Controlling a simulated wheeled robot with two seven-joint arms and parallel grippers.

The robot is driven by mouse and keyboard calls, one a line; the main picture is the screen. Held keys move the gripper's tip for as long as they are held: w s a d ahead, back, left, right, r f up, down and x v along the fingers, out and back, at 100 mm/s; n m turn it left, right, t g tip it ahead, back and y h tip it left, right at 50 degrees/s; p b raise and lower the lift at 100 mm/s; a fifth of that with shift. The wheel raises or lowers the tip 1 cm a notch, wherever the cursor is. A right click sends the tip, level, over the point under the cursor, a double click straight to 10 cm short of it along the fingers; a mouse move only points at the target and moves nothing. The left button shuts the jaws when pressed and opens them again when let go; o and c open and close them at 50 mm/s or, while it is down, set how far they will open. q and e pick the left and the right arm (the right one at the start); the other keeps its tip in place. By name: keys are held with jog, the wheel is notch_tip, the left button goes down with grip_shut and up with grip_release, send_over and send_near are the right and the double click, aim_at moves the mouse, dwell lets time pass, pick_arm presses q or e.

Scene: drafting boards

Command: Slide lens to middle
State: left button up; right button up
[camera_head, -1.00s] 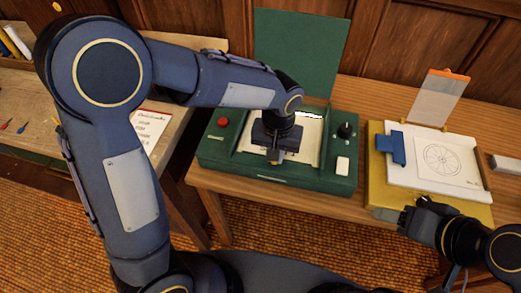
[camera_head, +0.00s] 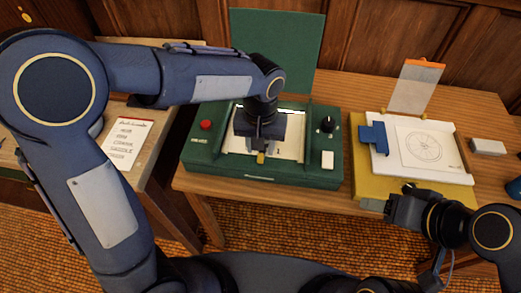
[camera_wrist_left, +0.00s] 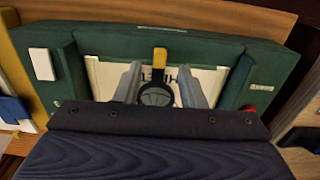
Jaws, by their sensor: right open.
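The lens (camera_wrist_left: 157,94) is a dark round ring with a yellow tab (camera_wrist_left: 160,58), lying over a white printed sheet in the green machine (camera_wrist_left: 180,48). In the head view its yellow tab (camera_head: 261,158) shows just below my left gripper (camera_head: 262,146), and the ring is hidden. In the left wrist view my left gripper (camera_wrist_left: 160,70) has its two grey fingers apart, one on each side of the lens. I cannot tell whether they touch it. My right gripper (camera_head: 393,204) is open at the front edge of the yellow board, apart from the machine.
The machine has a raised green lid (camera_head: 277,45), a red button (camera_head: 206,125), a black knob (camera_head: 328,123) and a white switch (camera_head: 327,160). To its right, a yellow board (camera_head: 360,175) bears a white tray with a wheel drawing (camera_head: 424,146) and a blue clip (camera_head: 373,138).

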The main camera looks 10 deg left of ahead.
aim_at(261, 156)
pick_arm(q)
notch_tip(261, 156, up, 4)
jog(key=shift+r, duration=0.25)
dwell(0.4)
jog(key=s+a+r+t+h, duration=0.1)
jog(key=s+a+r+h, duration=0.3)
jog(key=a, duration=0.6)
jog(key=s+a+f+n+t, duration=0.2)
jog(key=s+a+t, duration=0.2)
jog(key=s, duration=0.8)
jog(key=shift+s+a+f+t, duration=0.2)
jog(key=shift+a+t, duration=0.1)
jog(key=shift+a, duration=0.55)
